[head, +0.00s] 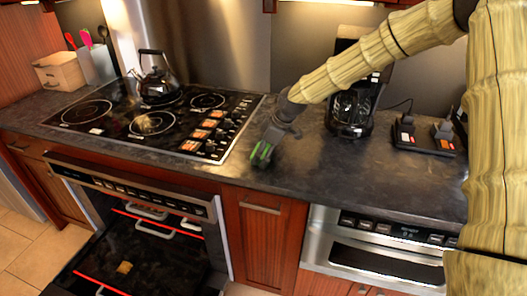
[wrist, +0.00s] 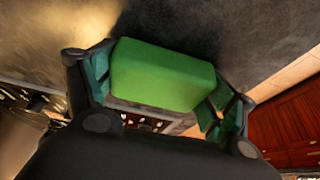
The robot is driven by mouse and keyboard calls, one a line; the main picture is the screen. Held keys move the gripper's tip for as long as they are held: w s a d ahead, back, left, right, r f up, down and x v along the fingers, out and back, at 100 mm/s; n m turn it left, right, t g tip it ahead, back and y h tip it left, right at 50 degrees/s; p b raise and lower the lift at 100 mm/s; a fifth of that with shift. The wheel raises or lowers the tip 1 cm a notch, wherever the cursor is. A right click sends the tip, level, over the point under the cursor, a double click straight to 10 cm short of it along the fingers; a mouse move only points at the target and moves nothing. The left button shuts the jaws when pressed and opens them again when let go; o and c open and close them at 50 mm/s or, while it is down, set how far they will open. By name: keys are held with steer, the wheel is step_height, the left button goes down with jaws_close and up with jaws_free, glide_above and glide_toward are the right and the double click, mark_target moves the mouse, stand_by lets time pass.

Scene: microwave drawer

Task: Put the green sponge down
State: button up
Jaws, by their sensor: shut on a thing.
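The green sponge (wrist: 163,75) is a bright green block between the two fingers of my gripper (wrist: 155,90) in the wrist view. The fingers are shut on it from both sides. In the head view my gripper (head: 262,153) is over the dark countertop (head: 300,168), just right of the cooktop and near the counter's front edge. Only a little green shows there. Whether the sponge touches the counter cannot be told.
The cooktop (head: 120,128) with a black kettle (head: 158,80) is to the left. A coffee maker (head: 350,110) and a small black stand (head: 423,137) are to the right. The oven (head: 130,225) below is open. Counter in front of the coffee maker is clear.

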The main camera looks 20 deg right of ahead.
steer(key=shift+s+f, duration=0.2)
steer(key=shift+f, duration=0.25)
steer(key=shift+s+f, duration=0.1)
steer(key=shift+f, duration=0.1)
steer(key=o, duration=1.1)
steer(key=shift+f, duration=0.1)
steer(key=shift+o, duration=0.5)
steer(key=shift+a+f, duration=0.1)
steer(key=shift+w+d+r, duration=0.15)
steer(key=shift+r, duration=0.3)
steer(key=shift+w+d+r, duration=0.1)
steer(key=shift+d+r, duration=0.05)
steer(key=shift+r, duration=0.25)
steer(key=b+v, duration=0.1)
steer(key=v, duration=1.1)
steer(key=shift+a+b, duration=0.25)
steer(key=shift+b, duration=0.1)
steer(key=shift+w+r, duration=0.1)
steer(key=shift+r, duration=0.05)
